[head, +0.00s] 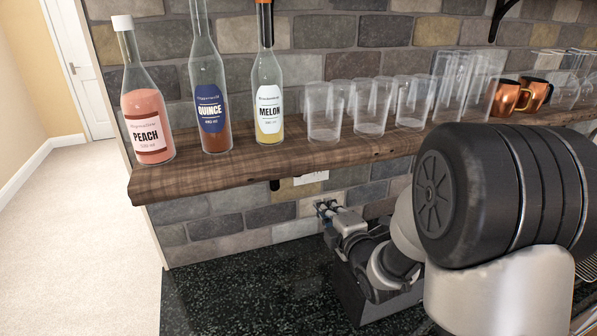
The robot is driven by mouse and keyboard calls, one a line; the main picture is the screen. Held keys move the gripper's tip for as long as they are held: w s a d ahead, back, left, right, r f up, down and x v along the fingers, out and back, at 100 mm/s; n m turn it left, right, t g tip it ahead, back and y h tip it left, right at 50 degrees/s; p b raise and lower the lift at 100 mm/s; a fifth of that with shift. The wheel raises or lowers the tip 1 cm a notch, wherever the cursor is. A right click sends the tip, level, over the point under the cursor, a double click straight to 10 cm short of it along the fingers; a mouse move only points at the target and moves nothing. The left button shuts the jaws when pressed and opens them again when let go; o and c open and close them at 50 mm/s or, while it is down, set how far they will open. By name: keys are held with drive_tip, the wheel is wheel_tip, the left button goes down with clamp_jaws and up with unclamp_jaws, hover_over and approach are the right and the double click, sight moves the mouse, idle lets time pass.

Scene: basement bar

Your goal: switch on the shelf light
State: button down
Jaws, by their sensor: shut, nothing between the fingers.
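A pale plate (311,178), possibly the switch plate, is on the stone wall just under the wooden shelf (200,181). The shelf edge hides its upper part, and I cannot make out a switch on it. My gripper (322,207) is shut and empty, below the shelf and close to the wall, a little below and right of the plate. I cannot tell whether the fingertips touch the wall. No lit shelf light is visible.
Bottles labelled peach (147,112), quince (209,100) and melon (268,105) stand on the shelf, with several clear glasses (325,112) and copper mugs (507,98) to the right. The dark counter (235,285) is clear at left.

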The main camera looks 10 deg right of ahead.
drive_tip(key=shift+a, duration=0.1)
idle(0.3)
drive_tip(key=x, duration=1.4)
drive_tip(key=shift+r+b, duration=0.2)
drive_tip(key=shift+b, duration=0.1)
drive_tip(key=shift+w+f+b, duration=0.1)
drive_tip(key=shift+f+b, duration=0.05)
drive_tip(key=shift+b, duration=0.35)
drive_tip(key=t+b, duration=0.1)
drive_tip(key=b, duration=0.2)
drive_tip(key=shift+w, duration=0.35)
drive_tip(key=shift+f, duration=0.1)
